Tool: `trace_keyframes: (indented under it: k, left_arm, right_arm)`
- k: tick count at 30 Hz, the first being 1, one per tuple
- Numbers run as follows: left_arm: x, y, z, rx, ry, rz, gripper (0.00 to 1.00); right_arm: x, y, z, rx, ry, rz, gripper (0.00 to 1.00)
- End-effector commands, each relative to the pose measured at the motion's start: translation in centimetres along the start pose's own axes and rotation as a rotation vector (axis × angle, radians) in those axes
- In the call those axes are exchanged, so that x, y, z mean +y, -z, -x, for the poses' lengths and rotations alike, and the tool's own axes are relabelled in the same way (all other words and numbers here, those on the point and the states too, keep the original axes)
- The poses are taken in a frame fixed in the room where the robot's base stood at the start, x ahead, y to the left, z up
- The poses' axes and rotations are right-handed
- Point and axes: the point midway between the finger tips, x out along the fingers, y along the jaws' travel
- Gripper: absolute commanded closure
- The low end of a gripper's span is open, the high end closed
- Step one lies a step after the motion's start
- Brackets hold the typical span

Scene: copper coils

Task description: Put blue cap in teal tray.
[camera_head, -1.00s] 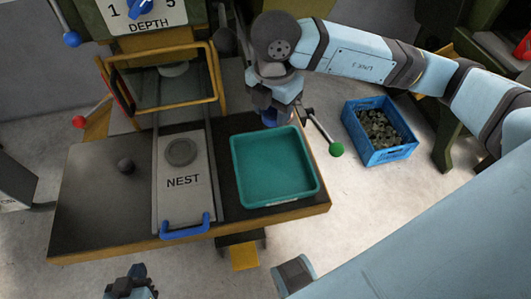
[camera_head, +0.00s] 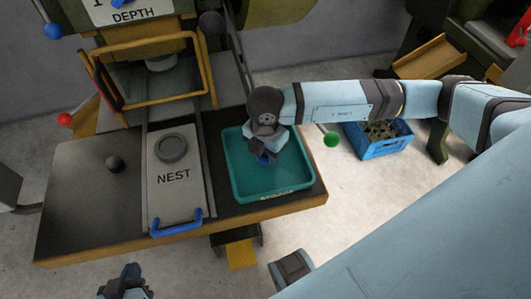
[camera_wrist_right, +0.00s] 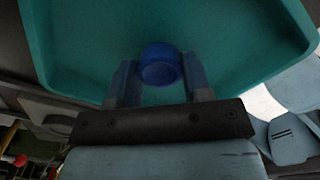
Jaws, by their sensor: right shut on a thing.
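The teal tray (camera_head: 290,185) sits on the dark table, right of the plate marked NEST. My right gripper (camera_head: 265,160) is over the tray, pointing down. In the right wrist view, the blue cap (camera_wrist_right: 160,66) is between the two fingers of the right gripper (camera_wrist_right: 159,80), which is shut on it. The teal tray floor (camera_wrist_right: 220,35) shows behind the cap; I cannot tell whether the cap touches it. In the head view the arm mostly hides the cap. My left gripper (camera_head: 126,284) is at the bottom edge, away from the table; its fingers are unclear.
The NEST plate (camera_head: 172,200) has a blue handle (camera_head: 176,224) at its front. A yellow-framed guard (camera_head: 150,75) stands behind it. A green-knobbed lever (camera_head: 331,139) is right of the tray. A blue crate (camera_head: 385,148) with metal pieces stands on the floor at right.

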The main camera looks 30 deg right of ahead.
Motion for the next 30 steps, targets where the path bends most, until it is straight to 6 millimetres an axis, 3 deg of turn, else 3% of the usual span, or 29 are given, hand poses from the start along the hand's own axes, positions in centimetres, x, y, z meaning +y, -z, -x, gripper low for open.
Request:
trace_keyframes:
  k: [2, 13, 14, 16, 17, 25, 30]
  left_arm:
    - [0.1, 0.0, -0.1, 0.003, -0.002, 0.001, 1.0]
    - [0.1, 0.0, -0.1, 0.007, -0.005, 0.002, 1.0]
    - [0.1, 0.1, 0.0, 0.008, -0.005, 0.002, 1.0]
    - [0.2, 0.2, 0.0, 0.009, -0.005, 0.002, 1.0]
    - [0.2, 0.2, 0.0, 0.009, -0.005, 0.002, 1.0]
    - [0.1, 0.4, 0.1, 0.011, -0.005, 0.001, 1.0]
    - [0.1, 0.6, 0.3, 0.006, -0.002, -0.001, 1.0]
  right_arm:
    - [0.0, 0.0, -0.8, 0.001, -0.001, 0.0, 0.78]
    - [0.0, 0.0, -1.3, 0.0, -0.001, 0.0, 0.78]
    - [0.0, 0.0, -1.2, 0.0, -0.001, 0.0, 0.48]
    - [0.0, 0.0, -1.1, 0.0, -0.001, 0.0, 0.32]
    - [0.0, 0.0, -1.1, 0.0, -0.001, 0.0, 0.29]
    - [0.0, 0.0, -0.9, 0.0, -0.001, 0.0, 0.29]
    - [0.1, 0.0, 0.8, 0.0, -0.003, 0.0, 0.29]
